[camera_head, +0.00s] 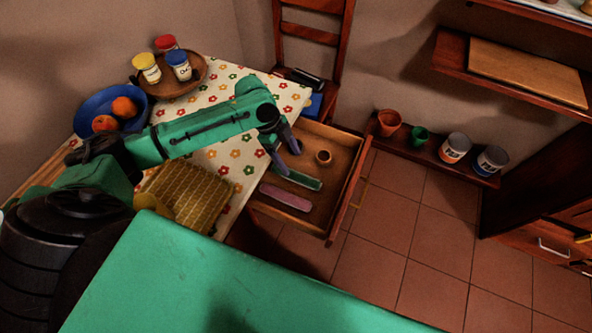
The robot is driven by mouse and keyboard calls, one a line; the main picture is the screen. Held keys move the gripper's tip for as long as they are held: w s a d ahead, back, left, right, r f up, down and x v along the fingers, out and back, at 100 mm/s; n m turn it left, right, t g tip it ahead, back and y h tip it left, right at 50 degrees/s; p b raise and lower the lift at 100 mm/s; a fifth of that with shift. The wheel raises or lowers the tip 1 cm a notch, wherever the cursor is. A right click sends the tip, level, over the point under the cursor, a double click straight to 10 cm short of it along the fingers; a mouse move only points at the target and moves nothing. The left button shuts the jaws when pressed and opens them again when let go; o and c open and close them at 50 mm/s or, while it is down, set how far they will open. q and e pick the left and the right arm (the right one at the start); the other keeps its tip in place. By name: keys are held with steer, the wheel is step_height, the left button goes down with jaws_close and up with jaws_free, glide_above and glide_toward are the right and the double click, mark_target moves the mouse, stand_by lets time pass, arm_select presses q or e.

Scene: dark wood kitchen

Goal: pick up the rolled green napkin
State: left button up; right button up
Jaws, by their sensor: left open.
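The rolled green napkin (303,180) lies in the open wooden drawer (339,206), behind a rolled pink-purple napkin (285,197). My left gripper (290,161) reaches in over the drawer from the left, its fingers pointing down. It is open, with the fingertips close to the near left end of the green napkin. I cannot tell whether a finger touches the napkin. Nothing shows between the fingers. My right gripper is not in view.
A small wooden cup or ring (323,156) sits in the drawer, right of the gripper. The flowered table (222,161) holds a blue bowl of oranges (88,116), a wooden plate with jars (190,86) and a woven yellow mat (190,197). A chair (316,40) stands behind.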

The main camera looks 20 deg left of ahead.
mark_target(302, 176)
arm_select(q)
steer(key=x, duration=0.9)
steer(key=shift+w+f, duration=0.25)
steer(key=shift+w, duration=0.05)
steer(key=shift+d+f, duration=0.1)
steer(key=shift+f, duration=0.15)
jaws_close()
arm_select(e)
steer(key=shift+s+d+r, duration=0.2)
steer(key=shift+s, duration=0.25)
arm_select(q)
steer(key=shift+r, duration=0.1)
